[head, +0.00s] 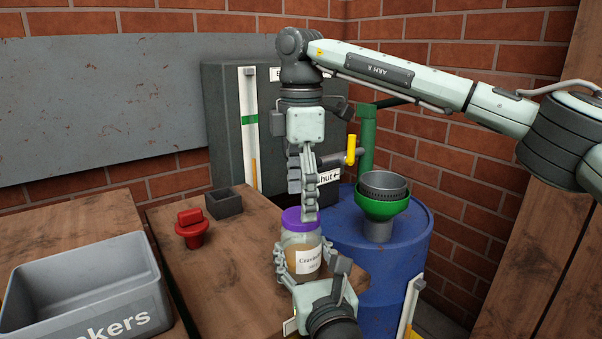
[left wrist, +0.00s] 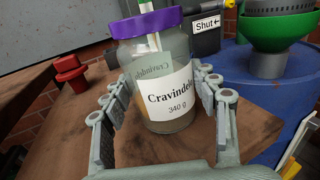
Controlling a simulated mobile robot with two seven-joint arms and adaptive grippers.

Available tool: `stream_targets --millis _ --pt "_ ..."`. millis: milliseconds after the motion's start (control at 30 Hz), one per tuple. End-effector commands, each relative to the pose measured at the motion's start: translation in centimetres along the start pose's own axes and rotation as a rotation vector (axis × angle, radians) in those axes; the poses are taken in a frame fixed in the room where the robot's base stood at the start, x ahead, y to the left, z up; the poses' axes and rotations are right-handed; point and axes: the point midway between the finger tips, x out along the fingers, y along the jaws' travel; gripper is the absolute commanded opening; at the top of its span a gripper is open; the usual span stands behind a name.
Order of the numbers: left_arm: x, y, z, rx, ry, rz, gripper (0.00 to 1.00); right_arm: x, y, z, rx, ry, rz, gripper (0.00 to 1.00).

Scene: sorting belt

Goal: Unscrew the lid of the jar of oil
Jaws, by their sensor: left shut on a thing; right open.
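The jar of oil (head: 302,250) is clear glass with amber contents and a white label; it stands upright near the wooden table's right edge. In the left wrist view, the jar (left wrist: 165,100) fills the middle. Its purple lid (head: 294,222) is on top, and also shows in that view (left wrist: 150,22). My left gripper (head: 303,264) is shut on the jar's body, one finger on each side. My right gripper (head: 301,200) is open and points down at the lid; one finger overlaps the lid's right part. I cannot tell whether it touches.
A red knob-like object (head: 191,230) and a small dark open box (head: 224,203) are on the table (head: 215,285). A grey crate (head: 75,282) is at left. A blue drum (head: 398,245) with a green funnel (head: 381,208) stands right. A dark tank (head: 222,130) stands behind.

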Motion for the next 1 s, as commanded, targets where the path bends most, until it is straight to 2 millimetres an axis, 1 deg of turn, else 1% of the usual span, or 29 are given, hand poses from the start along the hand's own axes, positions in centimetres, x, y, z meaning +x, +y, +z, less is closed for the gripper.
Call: stream_targets --millis 33,200,500,567,900,967,1000 --pt "0.0 0.0 0.0 0.000 0.000 0.000 0.00 0.7 0.0 0.1 0.000 -0.001 -0.002 0.78" --pt "0.0 0.0 0.0 0.000 0.000 0.000 0.00 2.0 0.0 0.0 0.000 -0.001 0.000 0.78" --pt "0.0 0.0 0.0 0.000 0.000 0.000 0.00 2.3 0.0 0.0 0.000 -0.001 0.000 0.78" --pt "0.0 0.0 0.0 0.000 0.000 0.000 0.00 2.2 0.0 0.0 -0.001 -0.001 0.000 0.72" --pt "0.0 0.0 0.0 0.000 0.000 0.000 0.00 2.2 0.0 0.0 -0.001 -0.001 0.000 0.30" --pt "0.0 0.0 0.0 0.000 0.000 0.000 0.00 2.2 0.0 0.0 -0.001 -0.001 0.000 0.22" --pt "0.0 0.0 0.0 0.000 0.000 0.000 0.00 2.2 0.0 0.0 -0.001 -0.001 0.000 0.21"
